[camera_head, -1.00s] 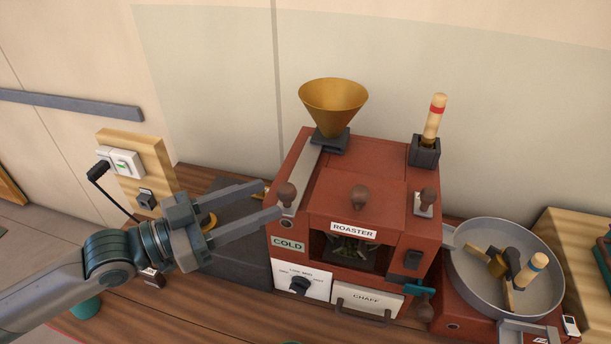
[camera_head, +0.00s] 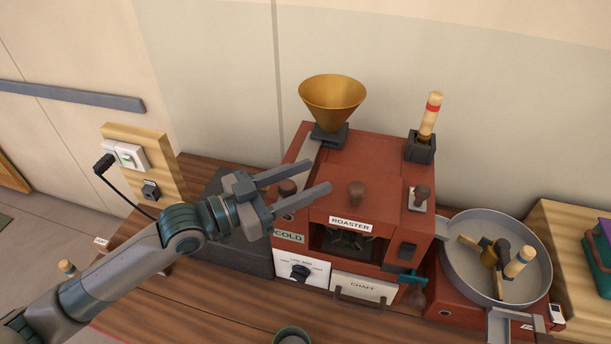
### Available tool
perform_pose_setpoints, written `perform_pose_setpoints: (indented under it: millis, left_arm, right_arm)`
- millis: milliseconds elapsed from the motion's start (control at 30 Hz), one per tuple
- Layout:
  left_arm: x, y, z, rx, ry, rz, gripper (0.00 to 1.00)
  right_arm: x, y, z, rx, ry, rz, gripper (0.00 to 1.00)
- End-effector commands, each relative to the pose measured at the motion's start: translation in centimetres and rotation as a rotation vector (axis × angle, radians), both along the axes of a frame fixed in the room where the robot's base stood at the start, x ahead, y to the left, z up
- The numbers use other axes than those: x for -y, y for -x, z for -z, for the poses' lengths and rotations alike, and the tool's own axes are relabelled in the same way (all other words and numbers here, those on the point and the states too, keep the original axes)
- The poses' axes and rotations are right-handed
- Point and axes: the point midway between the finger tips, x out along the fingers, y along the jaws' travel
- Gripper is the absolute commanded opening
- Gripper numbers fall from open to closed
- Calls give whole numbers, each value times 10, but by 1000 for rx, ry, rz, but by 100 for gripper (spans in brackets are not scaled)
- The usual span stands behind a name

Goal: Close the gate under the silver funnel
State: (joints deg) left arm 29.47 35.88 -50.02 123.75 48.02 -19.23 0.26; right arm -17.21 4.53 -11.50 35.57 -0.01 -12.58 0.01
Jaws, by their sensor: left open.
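The funnel (camera_head: 332,98) in view is gold-coloured, not silver. It stands on a dark square collar (camera_head: 329,135) at the top back of the red roaster (camera_head: 385,157). A pale metal strip (camera_head: 306,150) runs forward from the collar along the roaster's left top edge. A brown round knob (camera_head: 287,187) sits at its front end. My left gripper (camera_head: 318,175) is open, its two fingers reaching right over the roaster's left top. The knob shows between the fingers; I cannot tell whether they touch it. My right gripper is not in view.
A wooden-handled tool (camera_head: 430,115) stands in a dark holder. A grey round pan (camera_head: 458,273) is at right. A dark block (camera_head: 225,188) and a switch board (camera_head: 150,150) are at left.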

Motion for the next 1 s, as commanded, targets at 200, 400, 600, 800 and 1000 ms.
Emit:
perform_pose_setpoints:
  millis: [200, 400, 600, 800, 1000]
  left_arm:
    - [0, 0, 0, 0, 0, 0, 47]
    - [0, 0, 0, 0, 0, 0, 0]
    - [1, -3, 1, 1, 0, 0, 0]
    - [7, -23, 4, 4, 0, 0, 0]
    - [14, -42, 2, 2, -1, 0, 0]
  right_arm:
    - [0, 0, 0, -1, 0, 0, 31]
    - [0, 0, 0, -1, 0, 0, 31]
    - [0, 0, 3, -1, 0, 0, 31]
    - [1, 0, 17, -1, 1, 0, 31]
    - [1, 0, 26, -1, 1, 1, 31]
